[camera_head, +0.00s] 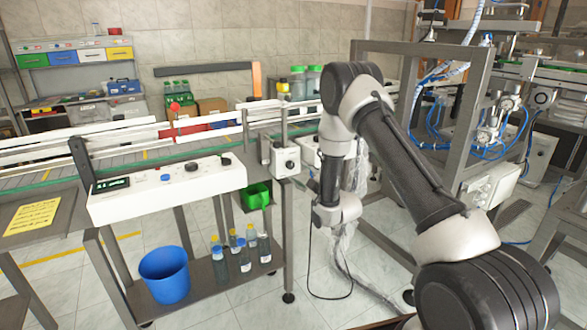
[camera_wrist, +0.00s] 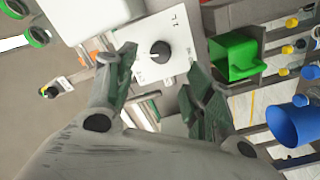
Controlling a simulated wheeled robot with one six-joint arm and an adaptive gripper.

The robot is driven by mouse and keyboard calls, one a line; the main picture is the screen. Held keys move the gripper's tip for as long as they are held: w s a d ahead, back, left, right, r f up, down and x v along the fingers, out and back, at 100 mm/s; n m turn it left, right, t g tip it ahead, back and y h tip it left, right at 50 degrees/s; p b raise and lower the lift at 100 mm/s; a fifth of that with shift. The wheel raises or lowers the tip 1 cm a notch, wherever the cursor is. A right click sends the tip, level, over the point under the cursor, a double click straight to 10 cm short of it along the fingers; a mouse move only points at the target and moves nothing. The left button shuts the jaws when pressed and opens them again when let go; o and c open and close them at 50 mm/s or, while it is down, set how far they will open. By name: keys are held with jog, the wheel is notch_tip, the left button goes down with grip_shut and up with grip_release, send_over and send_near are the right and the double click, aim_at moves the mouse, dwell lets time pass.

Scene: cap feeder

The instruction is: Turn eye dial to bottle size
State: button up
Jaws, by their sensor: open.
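The eye dial is a black knob (camera_head: 289,165) on the white front of a small box (camera_head: 280,154) beside the conveyor. In the wrist view the knob (camera_wrist: 160,51) shows close up on its white plate (camera_wrist: 176,30), with small marks around it. Its pointer direction is too small to tell. My gripper (camera_wrist: 165,75) is open, and its two fingers stand on either side below the knob in the picture. No contact with the knob shows, and nothing is between the fingers. In the head view my arm stands just right of the box; the fingers cannot be made out there.
A long white control panel (camera_head: 165,190) with knobs and a display is left of the dial box. A green bin (camera_head: 255,196) hangs below it. Several bottles (camera_head: 245,262) and a blue bucket (camera_head: 165,276) stand on the lower shelf. A metal frame (camera_head: 455,130) rises at right.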

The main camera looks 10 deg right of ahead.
aim_at(292, 166)
jog(key=x, duration=0.7)
jog(key=shift+w+f, duration=0.1)
jog(key=shift+w, duration=0.1)
jog(key=shift+c, duration=0.4)
jog(key=c, duration=1)
